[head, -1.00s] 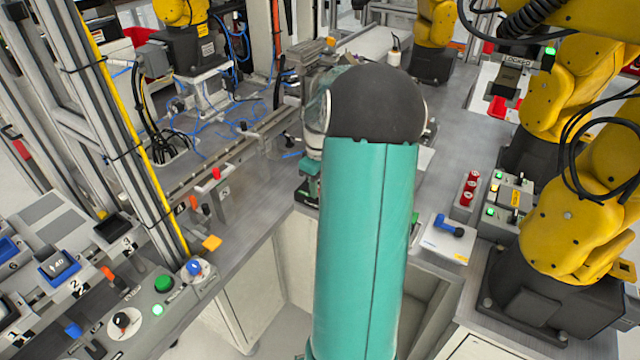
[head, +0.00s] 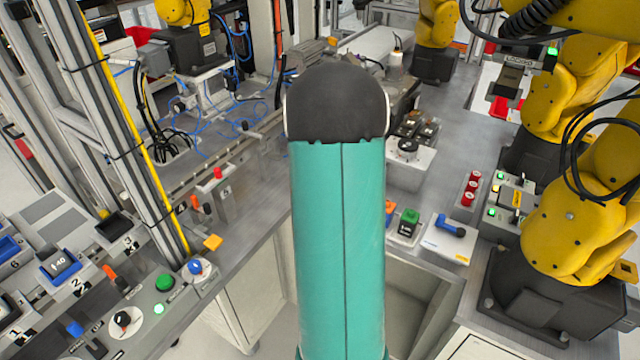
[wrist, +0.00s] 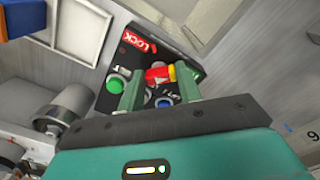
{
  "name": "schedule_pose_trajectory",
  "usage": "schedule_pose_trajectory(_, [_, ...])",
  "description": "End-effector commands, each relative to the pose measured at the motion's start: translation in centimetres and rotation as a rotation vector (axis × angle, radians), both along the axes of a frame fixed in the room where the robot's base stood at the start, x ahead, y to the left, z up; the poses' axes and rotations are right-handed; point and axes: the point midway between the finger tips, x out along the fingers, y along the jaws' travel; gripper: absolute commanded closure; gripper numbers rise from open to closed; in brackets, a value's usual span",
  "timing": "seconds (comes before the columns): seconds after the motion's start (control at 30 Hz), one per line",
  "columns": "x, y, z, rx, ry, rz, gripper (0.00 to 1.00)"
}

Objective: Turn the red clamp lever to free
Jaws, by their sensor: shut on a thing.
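The red clamp lever (wrist: 155,75), with a yellow part at its right end, shows in the wrist view on a dark panel (wrist: 188,60). The panel carries a red LOCK label (wrist: 138,42). My gripper (wrist: 160,84) has its two green fingers on either side of the lever and is shut on it. The lever's lower part is partly hidden by the fingers. In the head view my teal arm hides the gripper and the lever.
A green button (wrist: 115,84) sits close left of the fingers, and a blue button (wrist: 164,103) shows between them. In the head view a green-topped block (head: 408,222), a blue lever (head: 450,225) and a black dial (head: 407,148) stand right of my arm.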

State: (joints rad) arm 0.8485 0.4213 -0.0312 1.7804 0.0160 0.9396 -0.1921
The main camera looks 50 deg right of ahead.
Motion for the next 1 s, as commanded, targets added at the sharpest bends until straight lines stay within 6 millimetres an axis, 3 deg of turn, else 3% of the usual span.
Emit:
schedule_pose_trajectory(0.47, [0.03,0.02,-0.06,0.001,-0.001,-0.016,0.88])
schedule_pose_trajectory(0.5, [0.03,0.02,-0.06,0.001,-0.001,-0.015,0.60])
schedule_pose_trajectory(0.6, [0.02,0.02,-0.06,0.001,0.001,-0.015,0.44])
schedule_pose_trajectory(1.0, [0.05,-0.02,0.87,-0.001,-0.001,-0.014,0.44])
